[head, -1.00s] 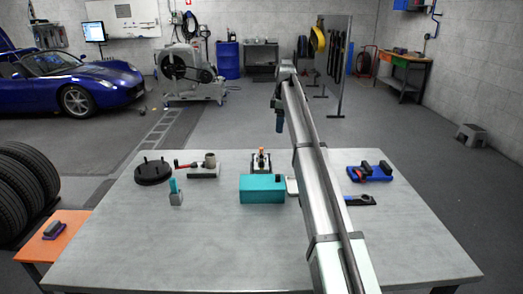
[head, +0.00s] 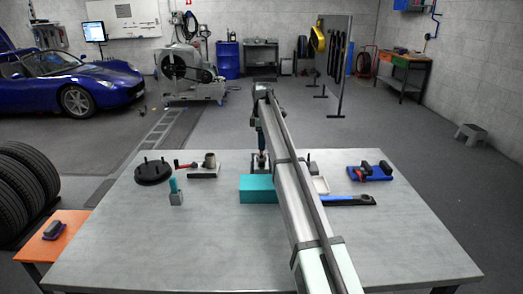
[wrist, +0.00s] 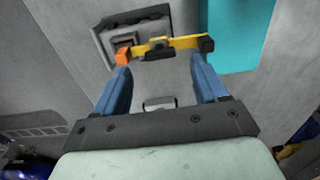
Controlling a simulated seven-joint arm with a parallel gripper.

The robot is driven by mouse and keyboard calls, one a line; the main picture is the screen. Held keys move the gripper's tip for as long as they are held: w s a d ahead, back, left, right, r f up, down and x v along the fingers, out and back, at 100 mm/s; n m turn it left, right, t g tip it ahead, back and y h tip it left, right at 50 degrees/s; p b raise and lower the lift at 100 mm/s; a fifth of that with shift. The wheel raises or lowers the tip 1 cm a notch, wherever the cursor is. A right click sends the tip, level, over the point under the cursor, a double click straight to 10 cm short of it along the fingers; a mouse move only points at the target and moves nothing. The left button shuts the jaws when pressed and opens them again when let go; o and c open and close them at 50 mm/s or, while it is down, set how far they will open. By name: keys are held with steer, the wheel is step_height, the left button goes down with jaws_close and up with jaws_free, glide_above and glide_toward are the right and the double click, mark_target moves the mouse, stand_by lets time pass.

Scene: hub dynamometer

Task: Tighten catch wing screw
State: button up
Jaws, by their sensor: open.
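The catch fixture (head: 262,158) stands at the back middle of the table, partly hidden by my arm in the head view. In the wrist view it has a dark base (wrist: 118,38) and a yellow cross-bar (wrist: 186,44) with an orange left end and a black right end. I take this bar with its dark centre to be the wing screw, but cannot be sure. My gripper (wrist: 162,66) is open and empty, pointing down over the fixture. Its two blue fingertips lie near the bar's two ends; I cannot tell whether they touch it.
A teal box (head: 257,189) stands just in front of the fixture. A red-handled crank block (head: 203,172), a black disc (head: 153,172) and a teal-topped post (head: 176,196) are to the left.

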steer(key=shift+f, duration=2.25)
steer(key=c, duration=1.1)
